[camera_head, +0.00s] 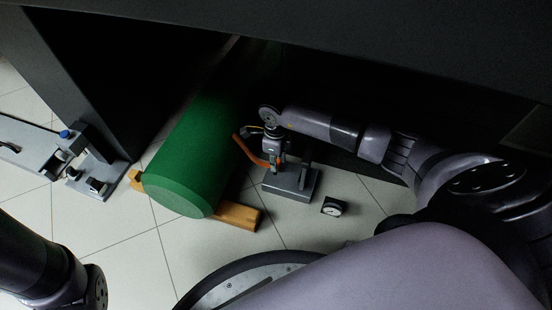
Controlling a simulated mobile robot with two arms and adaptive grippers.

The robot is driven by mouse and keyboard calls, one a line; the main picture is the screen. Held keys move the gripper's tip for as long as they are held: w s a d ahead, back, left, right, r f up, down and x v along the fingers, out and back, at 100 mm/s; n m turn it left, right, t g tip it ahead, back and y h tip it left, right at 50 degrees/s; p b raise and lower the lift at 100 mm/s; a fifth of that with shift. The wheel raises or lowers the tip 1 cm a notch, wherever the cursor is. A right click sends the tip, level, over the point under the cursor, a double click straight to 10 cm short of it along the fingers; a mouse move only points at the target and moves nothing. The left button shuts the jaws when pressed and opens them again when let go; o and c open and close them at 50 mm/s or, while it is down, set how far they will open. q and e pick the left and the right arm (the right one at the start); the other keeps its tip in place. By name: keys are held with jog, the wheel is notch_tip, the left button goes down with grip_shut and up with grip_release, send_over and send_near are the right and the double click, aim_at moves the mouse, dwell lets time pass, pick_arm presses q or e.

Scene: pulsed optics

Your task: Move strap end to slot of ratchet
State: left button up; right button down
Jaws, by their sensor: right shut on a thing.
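My right gripper (277,158) points down above a grey block-like base (299,187). It is shut on the end of an orange strap (254,154). The strap curves from the right side of a large green cylinder (187,165) to the gripper. A grey upright part (307,158) stands on the base just right of the gripper; I cannot tell if this is the ratchet. The slot is not distinguishable, and the fingertips are small and dark. My left arm shows at the lower left, with its gripper out of view.
The cylinder lies on wooden blocks (239,215). A small black gauge (334,207) sits on the tiled floor right of the base. A grey fixture with a blue knob (65,134) stands at the left. A dark overhead structure (330,35) hides the back.

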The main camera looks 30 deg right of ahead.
jog(key=shift+f+b, duration=0.3)
jog(key=shift+f, duration=0.25)
jog(key=shift+f, duration=0.4)
jog(key=c, duration=1.8)
grip_release()
jog(key=shift+f+b, duration=0.15)
jog(key=shift+b, duration=0.2)
jog(key=shift+o, duration=1.2)
jog(key=o, duration=0.3)
